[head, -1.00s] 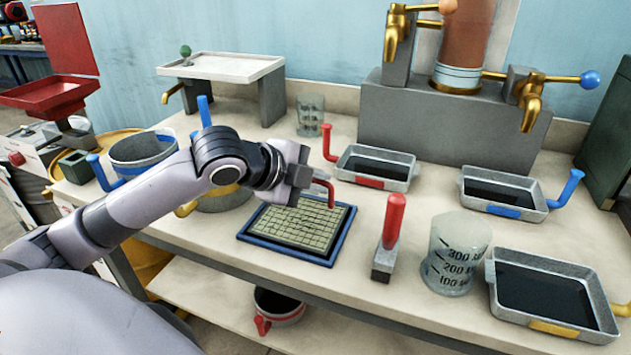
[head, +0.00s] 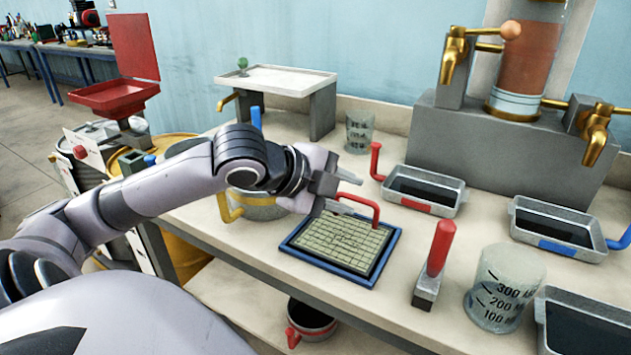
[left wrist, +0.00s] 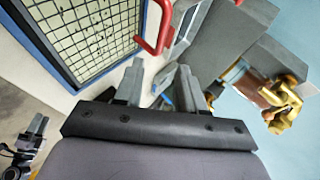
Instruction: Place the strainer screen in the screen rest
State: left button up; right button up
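The strainer screen (head: 345,238) is a pale mesh grid with a red handle (head: 365,203) rising at its far right side. It lies flat on the table within a blue-edged frame (head: 322,268); I cannot tell whether this frame is the screen rest. My left gripper (head: 340,196) is open just above the screen, its fingers close to the handle. In the left wrist view the fingers (left wrist: 158,78) are apart with nothing between them, and the red handle (left wrist: 155,28) is beyond the tips.
A red-handled block (head: 434,265) and a measuring beaker (head: 503,290) stand right of the screen. Trays with red (head: 422,190) and blue (head: 556,229) handles lie behind. A metal pot (head: 262,208) stands left, partly behind my arm. A raised white-topped stand (head: 276,80) is at the back.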

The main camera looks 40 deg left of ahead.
pick_arm(q)
jog(key=v, duration=0.7)
jog(key=shift+b, duration=0.4)
jog(key=shift+s, duration=0.1)
dwell(0.4)
jog(key=shift+s, duration=0.1)
